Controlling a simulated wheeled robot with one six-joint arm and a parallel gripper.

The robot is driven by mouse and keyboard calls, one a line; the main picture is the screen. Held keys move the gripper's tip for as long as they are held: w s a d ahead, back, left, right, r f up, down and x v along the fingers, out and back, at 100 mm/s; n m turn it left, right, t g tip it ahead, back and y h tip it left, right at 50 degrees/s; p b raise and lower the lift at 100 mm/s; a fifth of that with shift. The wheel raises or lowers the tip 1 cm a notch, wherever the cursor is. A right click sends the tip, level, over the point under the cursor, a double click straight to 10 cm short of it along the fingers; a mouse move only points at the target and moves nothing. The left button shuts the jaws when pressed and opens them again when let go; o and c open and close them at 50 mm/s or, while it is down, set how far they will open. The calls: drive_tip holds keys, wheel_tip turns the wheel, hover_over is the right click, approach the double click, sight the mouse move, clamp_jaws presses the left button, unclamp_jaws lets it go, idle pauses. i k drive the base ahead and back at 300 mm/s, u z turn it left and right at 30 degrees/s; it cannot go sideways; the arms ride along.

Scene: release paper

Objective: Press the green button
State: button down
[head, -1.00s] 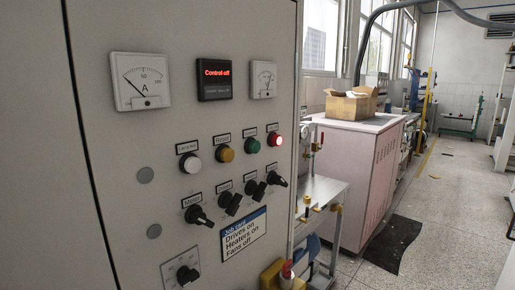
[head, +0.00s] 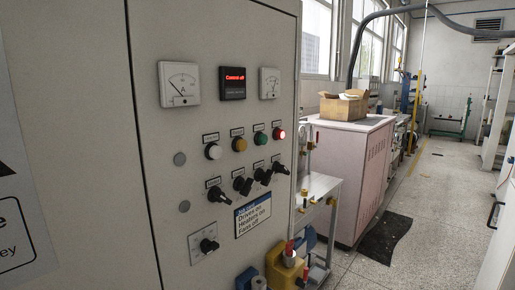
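The green button (head: 260,138) sits in a row of round buttons on the grey cabinet's control panel (head: 225,100). It lies between the yellow button (head: 239,145) and the lit red button (head: 279,134). A white button (head: 214,152) is at the row's left end. The display (head: 232,83) above reads "Control off" in red. My gripper is not in view.
A metal table (head: 316,190) and yellow container (head: 284,265) stand right of the cabinet. A pink cabinet (head: 345,175) bears a cardboard box (head: 343,107). Open floor (head: 440,210) lies right.

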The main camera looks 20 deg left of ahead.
sight(262, 139)
drive_tip(key=k, duration=0.65)
drive_tip(key=z, duration=2.55)
drive_tip(key=k, duration=1.7)
drive_tip(key=u, duration=1.75)
drive_tip(key=i, duration=0.95)
drive_tip(key=z, duration=0.05)
